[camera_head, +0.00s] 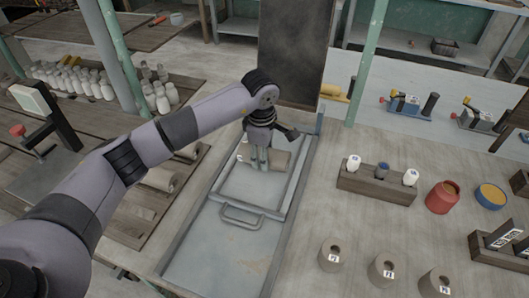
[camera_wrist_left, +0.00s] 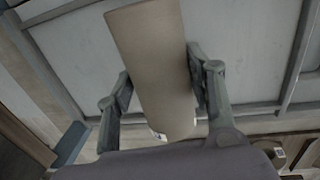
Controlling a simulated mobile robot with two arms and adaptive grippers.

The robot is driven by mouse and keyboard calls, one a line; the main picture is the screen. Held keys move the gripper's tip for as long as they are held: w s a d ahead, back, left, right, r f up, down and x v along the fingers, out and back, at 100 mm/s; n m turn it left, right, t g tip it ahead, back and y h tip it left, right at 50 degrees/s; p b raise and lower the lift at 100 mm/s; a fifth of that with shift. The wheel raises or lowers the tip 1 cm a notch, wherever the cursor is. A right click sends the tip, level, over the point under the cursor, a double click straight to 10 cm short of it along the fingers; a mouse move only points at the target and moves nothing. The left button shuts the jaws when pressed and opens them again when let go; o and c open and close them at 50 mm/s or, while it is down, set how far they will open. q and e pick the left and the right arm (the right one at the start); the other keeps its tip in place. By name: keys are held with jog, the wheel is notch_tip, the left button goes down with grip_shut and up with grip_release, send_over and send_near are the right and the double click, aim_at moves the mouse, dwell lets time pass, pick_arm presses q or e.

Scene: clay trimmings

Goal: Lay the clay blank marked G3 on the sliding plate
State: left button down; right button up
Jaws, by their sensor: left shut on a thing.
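My left gripper (camera_head: 260,160) reaches down from above at the far end of the pale sliding plate (camera_head: 262,187). It is shut on a beige clay blank (camera_head: 281,160), a cylinder held crosswise over the plate. In the left wrist view the blank (camera_wrist_left: 152,65) sits between the two fingers (camera_wrist_left: 158,95), with the pale plate behind it. I cannot tell whether the blank touches the plate. A small white mark shows at its end, but I cannot read it. My right gripper is not in view.
The plate has a raised frame and a handle (camera_head: 241,215). A dark upright board (camera_head: 295,50) stands behind it. More beige cylinders (camera_head: 165,178) lie on the left rack. To the right stand a wooden holder (camera_head: 375,187), a red pot (camera_head: 442,198) and holed clay pieces (camera_head: 331,257).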

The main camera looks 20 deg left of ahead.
pick_arm(q)
jog(key=c, duration=0.7)
grip_release()
jog(key=r, duration=0.4)
jog(key=s+r, duration=0.1)
jog(key=r, duration=0.7)
jog(key=shift+s, duration=0.3)
